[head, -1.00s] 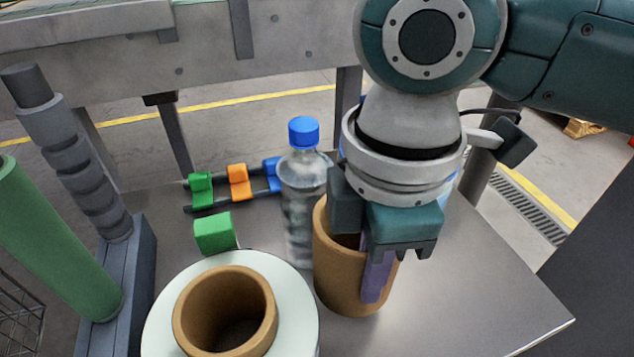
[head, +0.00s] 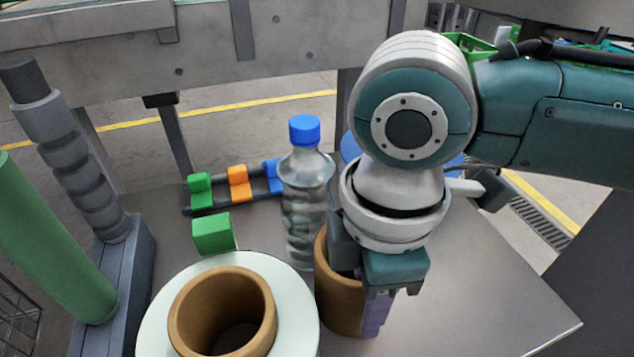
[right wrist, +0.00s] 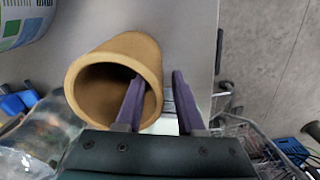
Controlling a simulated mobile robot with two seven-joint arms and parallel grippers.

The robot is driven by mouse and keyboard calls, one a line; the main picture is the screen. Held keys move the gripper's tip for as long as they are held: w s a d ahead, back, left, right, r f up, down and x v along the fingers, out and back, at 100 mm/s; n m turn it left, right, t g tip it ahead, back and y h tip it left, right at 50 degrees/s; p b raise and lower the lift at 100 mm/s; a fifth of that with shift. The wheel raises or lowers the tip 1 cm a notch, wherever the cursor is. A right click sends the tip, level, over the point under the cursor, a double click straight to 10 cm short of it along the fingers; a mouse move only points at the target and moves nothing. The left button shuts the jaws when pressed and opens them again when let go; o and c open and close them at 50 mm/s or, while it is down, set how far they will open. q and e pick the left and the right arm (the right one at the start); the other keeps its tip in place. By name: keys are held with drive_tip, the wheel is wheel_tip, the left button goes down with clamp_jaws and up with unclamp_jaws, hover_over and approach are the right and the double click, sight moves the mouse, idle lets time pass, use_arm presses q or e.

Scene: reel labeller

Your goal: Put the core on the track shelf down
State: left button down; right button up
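The brown cardboard core (head: 340,300) stands upright on the grey metal table, right of the clear bottle. It also shows in the right wrist view (right wrist: 115,75), with its open end towards the camera. My right gripper (head: 377,305) is over the core's right side, and its arm hides part of the rim. In the right wrist view my right gripper (right wrist: 158,105) has one purple finger inside the core and the other outside its wall. A gap shows between the wall and the outer finger, so it is open. My left gripper is not in view.
A clear bottle with a blue cap (head: 305,190) stands close left of the core. A white reel (head: 160,320) with another brown core (head: 222,310) lies at front left. A green block (head: 213,233) and a rack of coloured clips (head: 238,185) are behind. The table's right side (head: 480,300) is clear.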

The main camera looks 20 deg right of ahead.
drive_tip(key=shift+r, duration=0.1)
wheel_tip(320, 180, up, 12)
drive_tip(key=p, duration=0.2)
drive_tip(key=shift+r+p, duration=0.1)
drive_tip(key=shift+p, duration=0.3)
drive_tip(key=s+a+f+m+t+y, duration=0.2)
drive_tip(key=s+a+f+m+y, duration=0.15)
drive_tip(key=s+a+m, duration=0.2)
drive_tip(key=s+d+f+m+h, duration=0.1)
drive_tip(key=s+d+m, duration=0.2)
drive_tip(key=d, duration=0.3)
drive_tip(key=s+d+f+m+t+h, duration=0.1)
drive_tip(key=s+d+m+h, duration=0.1)
drive_tip(key=d+m, duration=0.3)
drive_tip(key=shift+s+d+f+t, duration=0.3)
drive_tip(key=shift+s+d, duration=0.25)
drive_tip(key=shift+d, duration=0.35)
drive_tip(key=shift+r, duration=0.1)
wheel_tip(320, 180, up, 47)
drive_tip(key=p, duration=4.7)
